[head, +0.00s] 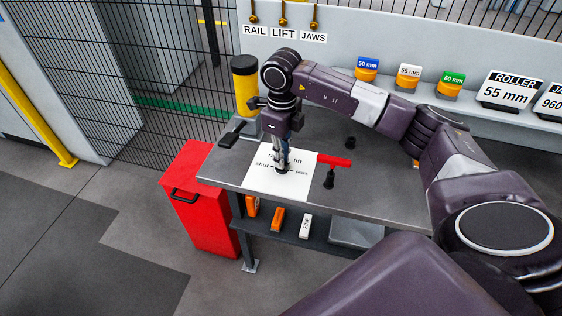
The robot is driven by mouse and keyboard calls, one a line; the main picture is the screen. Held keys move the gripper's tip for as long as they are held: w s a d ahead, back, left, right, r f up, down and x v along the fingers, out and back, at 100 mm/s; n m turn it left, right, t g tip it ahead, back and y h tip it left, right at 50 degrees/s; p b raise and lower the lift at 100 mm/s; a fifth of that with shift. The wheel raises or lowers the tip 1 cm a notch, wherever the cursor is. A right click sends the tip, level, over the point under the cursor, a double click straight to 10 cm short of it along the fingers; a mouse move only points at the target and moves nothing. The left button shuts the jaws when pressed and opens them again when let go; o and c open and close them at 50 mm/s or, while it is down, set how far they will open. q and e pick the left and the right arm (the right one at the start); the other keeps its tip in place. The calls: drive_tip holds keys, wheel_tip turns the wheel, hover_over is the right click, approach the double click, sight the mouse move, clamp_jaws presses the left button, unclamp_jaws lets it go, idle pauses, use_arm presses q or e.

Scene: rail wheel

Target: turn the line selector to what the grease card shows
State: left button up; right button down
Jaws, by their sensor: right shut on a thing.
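The line selector's white plate (262,184) lies on the grey bench, marked "shut", "lift" and "jaws", with another label partly covered by my gripper. My right gripper (282,168) points down over the middle of the plate and is shut on the line selector knob, which it mostly hides. I cannot tell which label the knob points to. I cannot pick out a grease card in this view. My left gripper is not in view.
A yellow cylinder (245,85) stands behind-left, a red bin (202,200) at the bench's left. Roller signs (508,92) and coloured blocks line the back ledge. The lower shelf holds several small items.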

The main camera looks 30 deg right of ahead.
drive_tip(key=shift+m, duration=0.9)
drive_tip(key=m, duration=0.4)
drive_tip(key=shift+m+p, duration=0.3)
drive_tip(key=shift+p, duration=0.1)
drive_tip(key=shift+r+m+p, duration=0.1)
drive_tip(key=shift+m+p, duration=0.2)
drive_tip(key=shift+m, duration=2)
